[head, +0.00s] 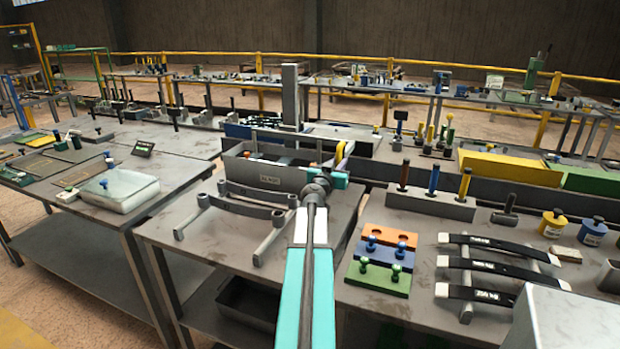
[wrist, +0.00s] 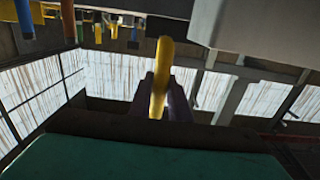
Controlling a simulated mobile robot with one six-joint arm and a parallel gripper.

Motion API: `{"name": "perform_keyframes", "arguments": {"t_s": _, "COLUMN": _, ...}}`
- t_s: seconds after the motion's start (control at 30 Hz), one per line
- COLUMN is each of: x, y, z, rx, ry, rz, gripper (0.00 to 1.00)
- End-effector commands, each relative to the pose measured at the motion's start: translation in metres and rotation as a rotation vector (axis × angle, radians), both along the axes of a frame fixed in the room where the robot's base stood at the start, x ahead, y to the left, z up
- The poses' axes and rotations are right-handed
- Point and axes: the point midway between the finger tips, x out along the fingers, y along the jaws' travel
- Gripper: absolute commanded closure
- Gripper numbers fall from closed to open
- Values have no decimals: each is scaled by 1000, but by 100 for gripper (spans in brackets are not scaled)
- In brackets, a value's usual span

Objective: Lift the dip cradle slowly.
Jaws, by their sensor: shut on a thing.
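A yellow curved bar (head: 343,150) shows at my gripper (head: 338,163) in the head view, at the right end of a grey open tank (head: 268,178). It looks like the dip cradle's handle; the rest of the cradle is not clear to see. In the wrist view the yellow bar (wrist: 160,75) stands upright between the two dark fingers of my gripper (wrist: 162,98), which are shut on it. My arm hides part of the tank's right side. I cannot tell whether the cradle touches the tank floor.
A low grey rack (head: 240,208) stands in front of the tank. To the right are a row of handled tools in a grey block (head: 430,205), coloured blocks (head: 380,262) and dark leaf springs (head: 500,268). A clear tub (head: 118,190) sits on the left table.

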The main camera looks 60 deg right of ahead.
Motion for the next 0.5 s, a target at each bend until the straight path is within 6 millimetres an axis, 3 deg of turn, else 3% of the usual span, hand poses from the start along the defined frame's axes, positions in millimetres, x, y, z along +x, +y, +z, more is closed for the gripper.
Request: {"name": "perform_keyframes", "arguments": {"t_s": 0.5, "x": 1, "y": 0, "z": 15, "rx": -5, "ry": 0, "rz": 1, "gripper": 100}}
